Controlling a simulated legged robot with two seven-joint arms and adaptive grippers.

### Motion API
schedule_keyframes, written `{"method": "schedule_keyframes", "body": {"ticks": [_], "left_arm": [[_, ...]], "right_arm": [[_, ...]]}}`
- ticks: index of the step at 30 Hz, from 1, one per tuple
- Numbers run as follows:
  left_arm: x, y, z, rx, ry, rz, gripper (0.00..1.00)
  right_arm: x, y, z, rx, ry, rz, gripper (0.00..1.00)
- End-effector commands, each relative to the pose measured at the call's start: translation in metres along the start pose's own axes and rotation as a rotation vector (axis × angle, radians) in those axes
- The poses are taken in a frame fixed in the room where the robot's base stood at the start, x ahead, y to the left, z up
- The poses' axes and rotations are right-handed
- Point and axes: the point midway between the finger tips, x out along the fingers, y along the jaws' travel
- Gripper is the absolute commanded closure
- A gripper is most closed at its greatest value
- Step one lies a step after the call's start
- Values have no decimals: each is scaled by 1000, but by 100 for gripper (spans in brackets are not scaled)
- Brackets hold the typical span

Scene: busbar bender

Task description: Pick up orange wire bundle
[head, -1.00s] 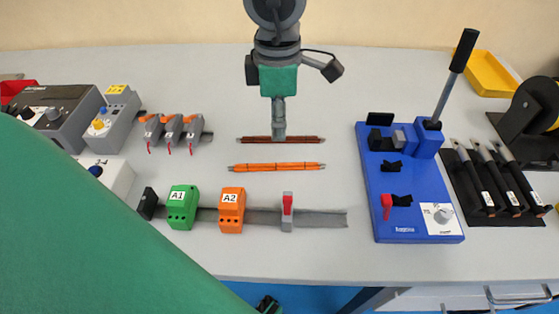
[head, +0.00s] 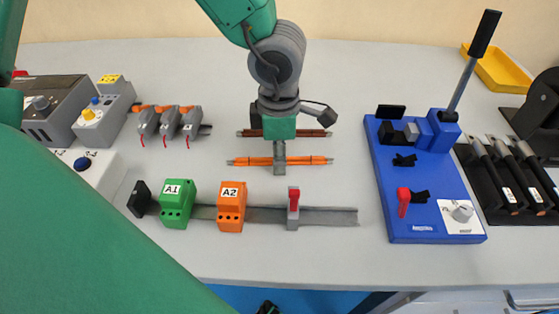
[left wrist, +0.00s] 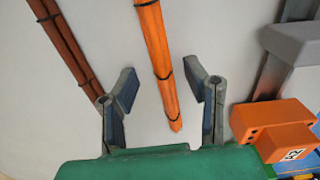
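The orange wire bundle (head: 308,160) lies flat on the grey table, running left to right, with dark ties around it. My left gripper (head: 279,157) is over its middle and hides a small part of it. In the left wrist view the orange bundle (left wrist: 157,55) runs between the two spread fingers of my left gripper (left wrist: 163,95). The fingers are open, with a gap on both sides of the bundle. I cannot tell the exact height above the table. My right gripper is not clearly in view.
A dark red-brown wire bundle (head: 318,133) lies just behind. A rail (head: 335,216) in front carries a green A1 block (head: 177,204), an orange A2 block (head: 231,207) and a red-levered part (head: 293,208). A blue bender (head: 430,208) stands to the right.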

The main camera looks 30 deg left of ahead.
Motion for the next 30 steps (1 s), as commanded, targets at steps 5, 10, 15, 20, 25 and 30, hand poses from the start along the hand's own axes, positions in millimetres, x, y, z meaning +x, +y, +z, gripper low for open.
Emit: {"method": "schedule_keyframes", "body": {"ticks": [5,10,15,20,25,30], "left_arm": [[0,-1,0,1,6,0,77],[0,-1,0,1,6,0,100],[0,0,-1,1,4,-1,100],[-10,0,0,-1,1,0,100],[-44,0,0,-1,-1,1,100],[-78,0,1,0,-1,1,100]], "right_arm": [[-1,0,0,0,0,0,60],[-1,0,0,0,0,0,60],[-1,0,0,1,0,0,60],[-6,0,0,1,0,0,60],[-21,0,-1,0,0,0,60],[-34,0,-2,0,0,0,60]]}}
